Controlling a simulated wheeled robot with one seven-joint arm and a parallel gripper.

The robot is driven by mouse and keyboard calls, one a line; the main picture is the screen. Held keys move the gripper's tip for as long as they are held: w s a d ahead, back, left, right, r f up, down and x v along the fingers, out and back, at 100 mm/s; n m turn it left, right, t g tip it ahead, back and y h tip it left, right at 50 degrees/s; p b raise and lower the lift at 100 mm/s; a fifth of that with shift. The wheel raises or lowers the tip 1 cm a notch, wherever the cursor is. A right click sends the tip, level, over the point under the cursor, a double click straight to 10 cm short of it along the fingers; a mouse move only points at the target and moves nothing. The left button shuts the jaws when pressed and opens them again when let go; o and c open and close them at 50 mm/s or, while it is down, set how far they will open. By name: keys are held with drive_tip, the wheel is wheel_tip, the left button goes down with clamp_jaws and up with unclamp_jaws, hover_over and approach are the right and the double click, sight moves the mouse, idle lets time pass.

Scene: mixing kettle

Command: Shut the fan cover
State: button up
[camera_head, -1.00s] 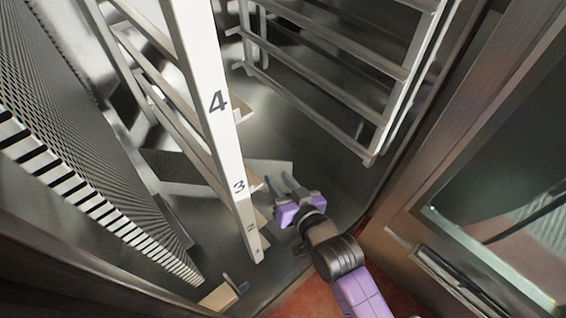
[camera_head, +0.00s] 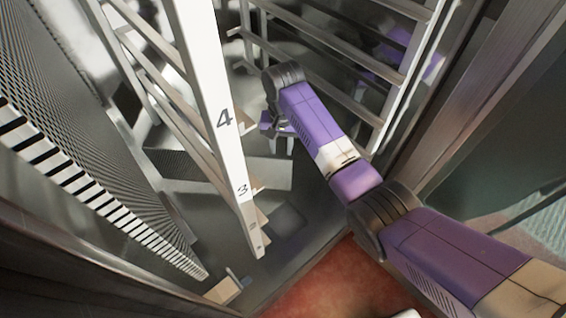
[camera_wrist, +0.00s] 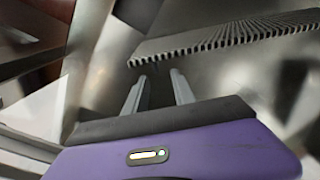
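The fan cover (camera_head: 90,165) is a large grey perforated panel with a slotted edge, standing at the left in the head view. A slotted metal edge, which looks like part of it (camera_wrist: 210,38), crosses the upper right of the wrist view. My gripper (camera_wrist: 158,76) has two grey fingers spread apart with nothing between them. The fingertips point at the slotted edge and appear just short of it; I cannot tell whether they touch.
A white rack post (camera_head: 208,85) with numbers stands between the cover and my arm. White rack rails (camera_head: 335,45) are at the upper right. A brown metal door frame (camera_head: 480,95) lies at the right. Red floor (camera_head: 330,280) shows at the bottom.

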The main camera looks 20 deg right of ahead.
drive_tip(key=shift+s+d+f, duration=0.1)
drive_tip(key=shift+s+f, duration=0.1)
drive_tip(key=shift+s, duration=0.15)
wheel_tip(320, 180, down, 8)
drive_tip(key=b, duration=0.3)
drive_tip(key=shift+s+r, duration=0.1)
drive_tip(key=shift+r, duration=0.15)
clamp_jaws()
idle(1.0)
